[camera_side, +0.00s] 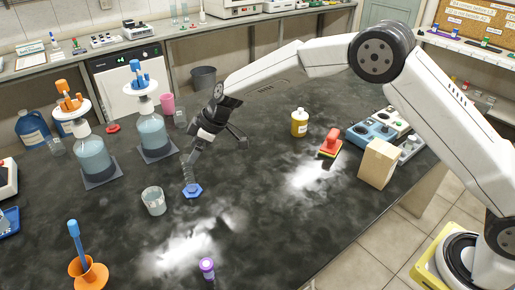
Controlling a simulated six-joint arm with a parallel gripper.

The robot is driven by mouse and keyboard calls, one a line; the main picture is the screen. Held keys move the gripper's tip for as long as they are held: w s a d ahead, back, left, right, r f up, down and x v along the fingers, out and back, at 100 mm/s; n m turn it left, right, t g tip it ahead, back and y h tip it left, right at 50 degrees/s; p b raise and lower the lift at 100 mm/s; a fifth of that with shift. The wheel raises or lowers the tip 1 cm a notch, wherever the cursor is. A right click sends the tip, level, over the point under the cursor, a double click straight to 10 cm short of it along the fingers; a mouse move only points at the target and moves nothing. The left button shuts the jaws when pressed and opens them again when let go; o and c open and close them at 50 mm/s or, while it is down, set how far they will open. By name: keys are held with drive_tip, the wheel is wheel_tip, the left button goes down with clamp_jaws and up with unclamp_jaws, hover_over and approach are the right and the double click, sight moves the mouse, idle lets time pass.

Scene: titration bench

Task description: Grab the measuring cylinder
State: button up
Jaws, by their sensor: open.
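The measuring cylinder (187,171) is a clear glass tube on a blue hexagonal base (192,191), standing upright on the dark bench. My gripper (219,150) is open, with its two fingers spread apart. It is above and slightly right of the cylinder. Its left finger appears close to the top of the tube and partly overlaps it in the picture. I cannot tell whether they touch. Nothing shows between the fingers.
A glass beaker (154,201) stands just left of the cylinder. Two glass vessels (151,132) (93,157) with blue liquid stand behind left. An orange funnel (88,272) and purple-capped vial (207,267) are in front. A yellow bottle (299,123) stands right.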

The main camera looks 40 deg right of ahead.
sight(189, 175)
drive_tip(key=shift+w+a+f, duration=0.15)
drive_tip(key=shift+f, duration=0.1)
drive_tip(key=shift+x, duration=2.45)
drive_tip(key=shift+c, duration=0.2)
clamp_jaws()
